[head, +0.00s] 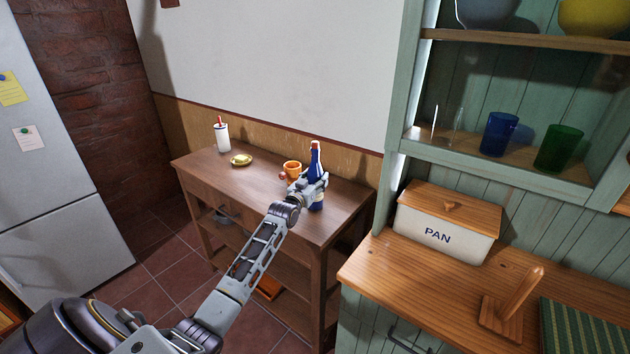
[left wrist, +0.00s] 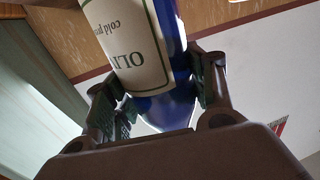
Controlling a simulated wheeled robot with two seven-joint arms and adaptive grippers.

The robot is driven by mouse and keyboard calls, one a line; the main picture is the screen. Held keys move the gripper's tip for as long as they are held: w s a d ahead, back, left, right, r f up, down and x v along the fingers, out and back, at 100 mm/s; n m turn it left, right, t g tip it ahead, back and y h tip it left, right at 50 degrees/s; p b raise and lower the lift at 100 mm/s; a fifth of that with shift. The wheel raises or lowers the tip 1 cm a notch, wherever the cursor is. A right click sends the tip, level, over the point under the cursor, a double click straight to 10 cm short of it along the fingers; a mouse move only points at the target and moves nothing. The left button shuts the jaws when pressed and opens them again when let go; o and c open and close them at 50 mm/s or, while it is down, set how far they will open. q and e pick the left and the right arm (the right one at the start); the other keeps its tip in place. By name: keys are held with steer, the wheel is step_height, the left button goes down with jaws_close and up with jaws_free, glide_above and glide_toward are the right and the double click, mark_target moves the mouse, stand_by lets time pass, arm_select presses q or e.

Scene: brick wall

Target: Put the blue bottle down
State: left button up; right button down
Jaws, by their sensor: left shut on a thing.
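My right gripper is not in view.
The table's front left is clear. A wooden counter (head: 400,262) is at right.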

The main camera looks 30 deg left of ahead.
mark_target(312, 184)
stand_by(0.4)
arm_select(q)
steer(key=o, duration=1.6)
steer(key=shift+f, duration=0.1)
steer(key=shift+s+d, duration=0.2)
steer(key=shift+s, duration=1.15)
steer(key=shift+s+d, duration=0.15)
steer(key=shift+s, duration=1.15)
steer(key=shift+s+d+b, duration=0.15)
steer(key=shift+s+d, duration=0.05)
steer(key=shift+s, duration=1.5)
steer(key=shift+s+d+b, duration=0.15)
steer(key=shift+s+d, duration=0.05)
steer(key=shift+s, duration=1.45)
